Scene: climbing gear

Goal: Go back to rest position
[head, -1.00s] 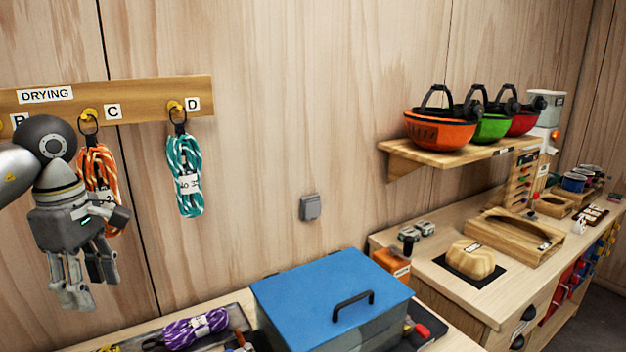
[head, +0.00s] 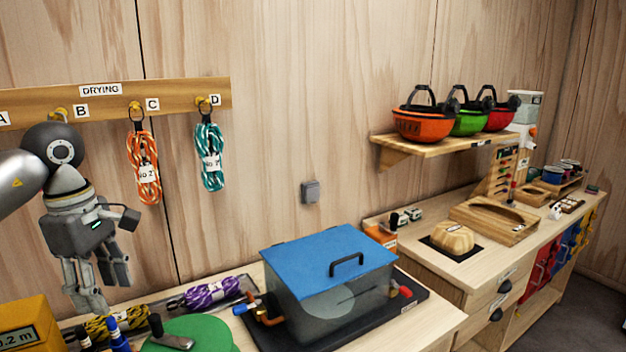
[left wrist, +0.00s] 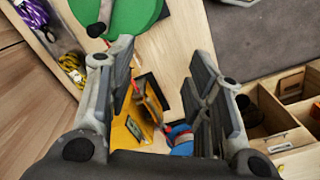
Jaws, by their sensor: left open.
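My left gripper (head: 98,285) hangs at the left of the head view, fingers pointing down, in front of the wall and above the bench's left part. It is open and empty. In the left wrist view its spread fingers (left wrist: 155,85) frame the bench below, with the yellow box (left wrist: 125,125) between them and no contact that I can see. The orange rope (head: 142,168) hangs from peg C and the teal rope (head: 209,160) from peg D, both apart from the gripper. My right gripper is not in view.
The bench below holds a yellow box (head: 28,322) with a display, a green disc (head: 192,338), a purple rope (head: 210,292) and a clear tank with a blue lid (head: 310,250). A shelf (head: 440,148) with helmets is at right. The wall's middle is mostly clear.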

